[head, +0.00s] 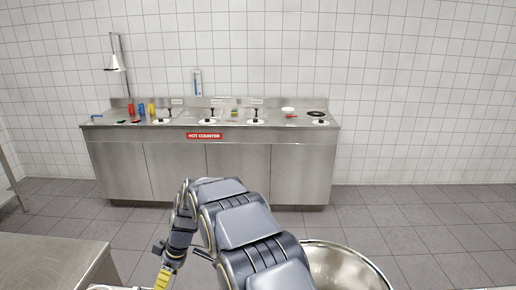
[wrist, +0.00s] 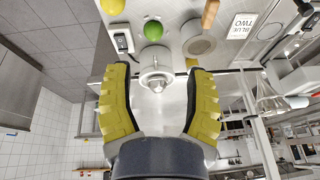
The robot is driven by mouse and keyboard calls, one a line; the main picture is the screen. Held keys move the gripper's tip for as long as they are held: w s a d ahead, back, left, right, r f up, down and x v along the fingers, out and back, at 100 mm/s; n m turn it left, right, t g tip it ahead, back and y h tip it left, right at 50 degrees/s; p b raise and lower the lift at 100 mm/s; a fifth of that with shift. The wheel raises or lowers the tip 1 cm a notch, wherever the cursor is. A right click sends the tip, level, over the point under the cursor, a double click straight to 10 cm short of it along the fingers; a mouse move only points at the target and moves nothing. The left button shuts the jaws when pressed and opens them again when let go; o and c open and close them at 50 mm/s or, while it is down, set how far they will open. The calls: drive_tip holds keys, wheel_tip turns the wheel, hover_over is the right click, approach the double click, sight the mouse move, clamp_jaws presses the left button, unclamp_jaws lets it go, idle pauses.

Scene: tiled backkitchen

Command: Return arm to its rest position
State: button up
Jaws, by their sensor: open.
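My arm (head: 240,220) rises from the bottom of the head view and bends down to the left. My gripper (head: 162,279) hangs at the bottom edge there, its yellow fingers pointing down and partly cut off. In the wrist view my gripper (wrist: 158,72) shows its two yellow fingers spread wide apart. It is open, with nothing held between the fingers. Beyond the fingers is a metal surface with a silver round fitting (wrist: 156,68).
The head view shows a steel counter (head: 240,165), a metal bowl (head: 345,262) right of my arm, and a steel table (head: 50,262) at left.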

drive_tip(key=s+d+r+m, duration=0.4)
drive_tip(key=s+d+r, duration=0.1)
drive_tip(key=d+r, duration=0.5)
drive_tip(key=s+d+r+m+g+h, duration=0.1)
drive_tip(key=s+d+m+h, duration=0.3)
drive_tip(key=s+d+m, duration=0.8)
drive_tip(key=s+d+r, duration=0.1)
drive_tip(key=s+d, duration=0.7)
drive_tip(key=s, duration=0.3)
drive_tip(key=shift+s+d, duration=0.15)
drive_tip(key=shift+d, duration=0.2)
